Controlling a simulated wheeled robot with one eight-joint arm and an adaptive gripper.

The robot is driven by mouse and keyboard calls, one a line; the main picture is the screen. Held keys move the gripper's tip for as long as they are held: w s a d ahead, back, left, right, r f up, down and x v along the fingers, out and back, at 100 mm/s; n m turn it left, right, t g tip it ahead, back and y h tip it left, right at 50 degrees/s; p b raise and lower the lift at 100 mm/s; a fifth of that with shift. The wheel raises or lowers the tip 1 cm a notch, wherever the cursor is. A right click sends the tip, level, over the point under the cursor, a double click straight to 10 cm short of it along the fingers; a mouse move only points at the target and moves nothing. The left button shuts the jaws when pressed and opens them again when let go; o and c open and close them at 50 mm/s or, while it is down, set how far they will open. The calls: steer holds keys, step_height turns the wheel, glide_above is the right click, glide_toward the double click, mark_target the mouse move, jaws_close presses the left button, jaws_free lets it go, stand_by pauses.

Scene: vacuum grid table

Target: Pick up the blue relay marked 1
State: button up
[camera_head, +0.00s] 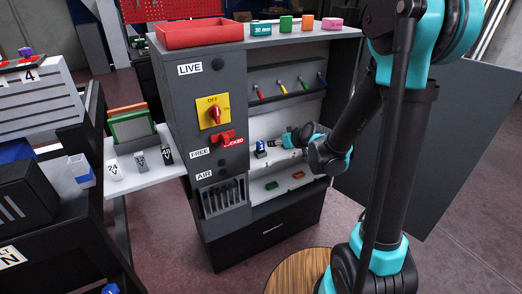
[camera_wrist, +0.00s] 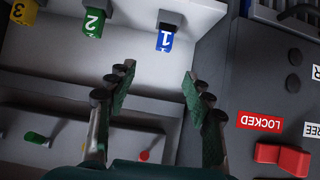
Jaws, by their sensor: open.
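The blue relay marked 1 (camera_wrist: 166,40) sits at a dark socket near the top of the wrist view, with its number upside down. It also shows in the head view (camera_head: 261,148) on the white shelf inside the grey cabinet. My gripper (camera_wrist: 158,78) is open and empty, its two green-padded fingers apart. The relay lies beyond the fingertips, in line with the gap between them and not touching. In the head view my gripper (camera_head: 285,143) reaches into the cabinet from the right, just beside the relay.
A green relay marked 2 (camera_wrist: 93,23) and a yellow one marked 3 (camera_wrist: 22,11) stand in the same row. The cabinet's grey side panel (camera_wrist: 245,80) with a red LOCKED sign (camera_wrist: 262,122) is close on the right. A row of coloured levers (camera_head: 288,88) hangs above the shelf.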

glide_toward(260, 142)
steer(key=x, duration=0.4)
steer(key=shift+w+d+f, duration=0.15)
steer(key=shift+w+f, duration=0.15)
steer(key=shift+f, duration=0.2)
steer(key=shift+a+x, duration=0.25)
steer(key=shift+x, duration=2.4)
steer(key=shift+r, duration=0.15)
steer(key=shift+c, duration=0.4)
jaws_close()
steer(key=shift+r, duration=0.15)
